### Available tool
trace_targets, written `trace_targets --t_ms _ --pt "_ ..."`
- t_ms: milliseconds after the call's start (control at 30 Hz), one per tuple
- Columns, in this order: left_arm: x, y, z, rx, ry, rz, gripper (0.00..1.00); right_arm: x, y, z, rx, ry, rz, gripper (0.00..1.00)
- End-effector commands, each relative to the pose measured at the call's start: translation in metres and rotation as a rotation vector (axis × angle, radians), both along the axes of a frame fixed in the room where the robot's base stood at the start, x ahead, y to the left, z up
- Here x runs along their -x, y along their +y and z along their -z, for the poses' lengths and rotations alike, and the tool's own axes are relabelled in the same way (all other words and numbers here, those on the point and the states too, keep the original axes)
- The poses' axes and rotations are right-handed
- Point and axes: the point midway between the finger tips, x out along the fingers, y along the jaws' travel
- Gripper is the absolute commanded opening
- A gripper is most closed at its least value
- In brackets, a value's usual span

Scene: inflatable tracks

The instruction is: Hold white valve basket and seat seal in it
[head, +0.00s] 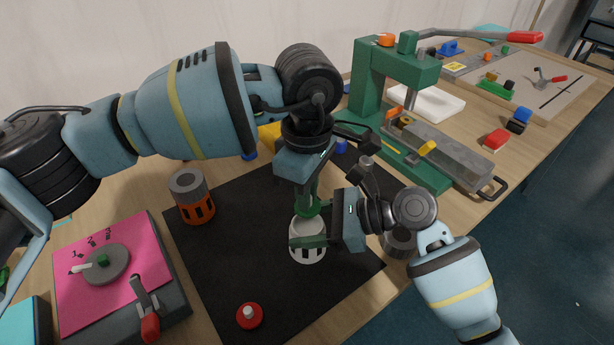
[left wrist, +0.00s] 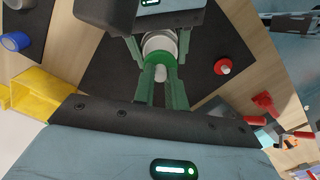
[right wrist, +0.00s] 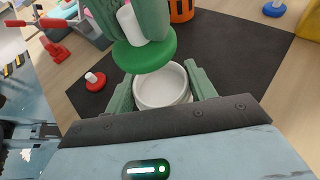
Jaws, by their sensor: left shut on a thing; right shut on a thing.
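The white valve basket (head: 308,250) stands upright on the black mat (head: 230,262), its slots showing. My right gripper (head: 308,241) is shut on it from both sides. In the right wrist view the basket (right wrist: 160,92) has an open, empty-looking mouth between the fingers. My left gripper (head: 307,200) points down above the basket, shut on the white stem of a green seal (right wrist: 145,56). The green disc is above the basket's mouth, toward its far side in the right wrist view, not inside. In the left wrist view the seal (left wrist: 158,59) hides part of the basket.
A red seal (head: 249,317) lies on the mat's front. An orange basket with a grey top (head: 192,198) stands at the mat's left, and a grey cylinder (head: 398,243) is behind my right gripper. A pink panel (head: 110,270) and a green press (head: 365,95) flank the mat.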

Motion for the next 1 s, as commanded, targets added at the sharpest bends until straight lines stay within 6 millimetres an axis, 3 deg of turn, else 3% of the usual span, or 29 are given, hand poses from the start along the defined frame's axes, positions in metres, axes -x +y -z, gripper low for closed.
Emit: trace_targets --t_ms 500,967,1000 --pt "0.0 0.0 0.046 0.0 0.001 0.0 0.0 0.0 0.0 0.0 0.001 0.0 0.0 0.28" --pt "0.0 0.0 0.052 -0.001 0.0 0.0 0.0 0.0 0.0 0.0 0.001 0.0 0.0 0.28" --pt "0.0 0.0 0.052 -0.001 0.0 0.0 0.18 0.0 0.0 0.0 0.001 0.0 0.0 0.28"
